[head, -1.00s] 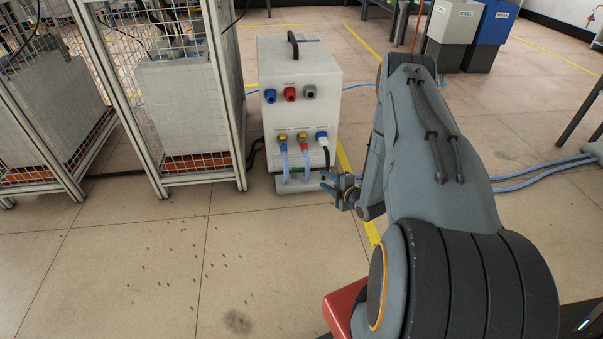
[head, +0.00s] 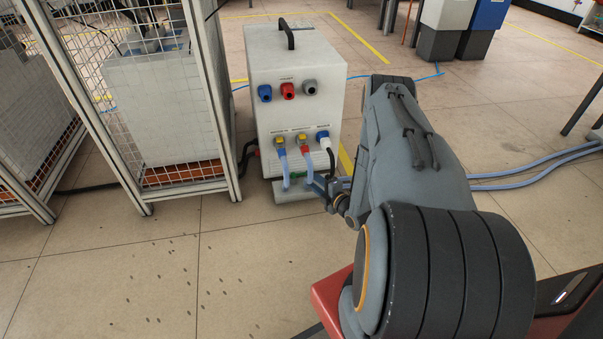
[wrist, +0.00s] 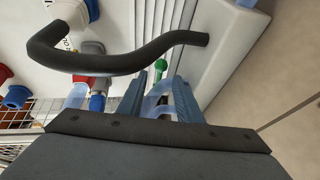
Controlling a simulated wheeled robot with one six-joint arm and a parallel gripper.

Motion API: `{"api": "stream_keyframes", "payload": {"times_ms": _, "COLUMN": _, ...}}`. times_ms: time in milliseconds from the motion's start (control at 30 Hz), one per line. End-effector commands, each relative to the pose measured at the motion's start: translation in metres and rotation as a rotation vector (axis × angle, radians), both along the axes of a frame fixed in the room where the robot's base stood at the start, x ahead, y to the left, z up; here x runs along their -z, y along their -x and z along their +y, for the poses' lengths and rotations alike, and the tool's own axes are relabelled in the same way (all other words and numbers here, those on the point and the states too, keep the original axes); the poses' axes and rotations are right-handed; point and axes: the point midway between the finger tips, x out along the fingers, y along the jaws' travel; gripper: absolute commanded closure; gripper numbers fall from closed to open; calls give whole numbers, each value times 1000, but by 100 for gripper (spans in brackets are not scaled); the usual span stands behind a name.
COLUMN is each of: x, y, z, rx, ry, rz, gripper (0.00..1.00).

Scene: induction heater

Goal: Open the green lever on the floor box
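The floor box (head: 262,125) is a white cabinet with a top handle and coloured fittings, standing at upper centre in the head view. Its green lever (wrist: 160,65) shows in the wrist view as a small green knob just beyond my fingertips; in the head view only a bit of green (head: 298,178) shows low at the box's front. My gripper (wrist: 157,84) is open, its two blue-grey fingers apart, with a translucent blue hose (wrist: 157,103) showing between them. In the head view my gripper (head: 322,186) is at the box's lower right front. I cannot tell whether it touches the lever.
A thick black hose (wrist: 110,62) crosses the wrist view close to my fingers. Blue hoses (head: 284,168) hang from the box's front fittings. A mesh cage (head: 165,110) stands left of the box.

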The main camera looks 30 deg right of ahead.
Motion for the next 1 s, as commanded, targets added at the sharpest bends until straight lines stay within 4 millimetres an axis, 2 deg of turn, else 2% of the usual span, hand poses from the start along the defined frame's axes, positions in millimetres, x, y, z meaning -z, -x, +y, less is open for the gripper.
{"api": "stream_keyframes", "payload": {"times_ms": 100, "x": 6, "y": -21, "z": 3, "rx": -2, "ry": 1, "rz": -2, "gripper": 68}}
{"api": "stream_keyframes", "payload": {"times_ms": 333, "x": 11, "y": -51, "z": 7, "rx": -1, "ry": 1, "rz": -2, "gripper": 68}}
{"api": "stream_keyframes", "payload": {"times_ms": 500, "x": 12, "y": -60, "z": 7, "rx": 0, "ry": 0, "rz": 0, "gripper": 68}}
{"api": "stream_keyframes", "payload": {"times_ms": 767, "x": 11, "y": -62, "z": 7, "rx": 0, "ry": 0, "rz": 0, "gripper": 68}}
{"api": "stream_keyframes", "payload": {"times_ms": 967, "x": 11, "y": -61, "z": 7, "rx": 0, "ry": -1, "rz": 0, "gripper": 100}}
{"api": "stream_keyframes", "payload": {"times_ms": 1000, "x": 11, "y": -61, "z": 7, "rx": 0, "ry": -1, "rz": 0, "gripper": 100}}
